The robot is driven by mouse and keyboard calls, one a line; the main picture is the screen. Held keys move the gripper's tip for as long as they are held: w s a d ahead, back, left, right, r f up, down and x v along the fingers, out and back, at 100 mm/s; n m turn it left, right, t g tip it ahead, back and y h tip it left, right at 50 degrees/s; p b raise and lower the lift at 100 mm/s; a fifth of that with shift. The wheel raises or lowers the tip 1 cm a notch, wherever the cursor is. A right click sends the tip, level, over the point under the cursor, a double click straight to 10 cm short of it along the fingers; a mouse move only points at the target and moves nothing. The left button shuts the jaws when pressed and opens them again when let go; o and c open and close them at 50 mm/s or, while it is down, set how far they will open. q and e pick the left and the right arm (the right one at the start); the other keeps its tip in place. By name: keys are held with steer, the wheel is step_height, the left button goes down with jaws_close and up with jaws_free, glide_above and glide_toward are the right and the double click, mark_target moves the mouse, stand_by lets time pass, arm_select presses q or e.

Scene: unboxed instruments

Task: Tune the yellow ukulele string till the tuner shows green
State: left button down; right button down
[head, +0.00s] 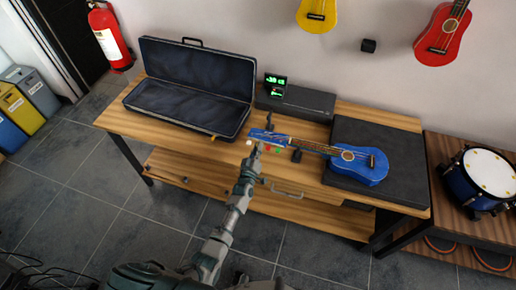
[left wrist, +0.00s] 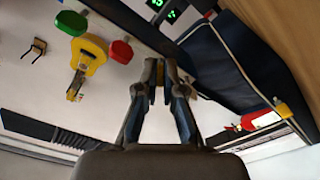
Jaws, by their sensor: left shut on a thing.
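A blue ukulele (head: 365,165) lies with its body on a dark mat and its headstock (head: 262,134) pointing left. Its near edge has coloured pegs, including a green peg, seen in the left wrist view (left wrist: 121,52), and a red peg (left wrist: 71,22). My left gripper (head: 257,147) is at the headstock's near edge, shut on a small yellowish peg, seen between its fingertips in the left wrist view (left wrist: 158,92). The fingers hide most of that peg. The tuner (head: 275,81) behind the headstock shows green lit marks, too small to read. My right gripper is out of view.
An open dark instrument case (head: 190,105) stands on the table at left. A dark box (head: 305,103) lies beside the tuner. The dark mat (head: 350,130) is under the ukulele's body. A drum (head: 485,175) stands at right. Yellow and red ukuleles hang on the wall.

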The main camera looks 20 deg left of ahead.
arm_select(q)
steer(key=shift+n, duration=0.3)
stand_by(0.4)
steer(key=c, duration=1.3)
jaws_free()
steer(key=s, duration=1.2)
steer(key=shift+f, duration=0.4)
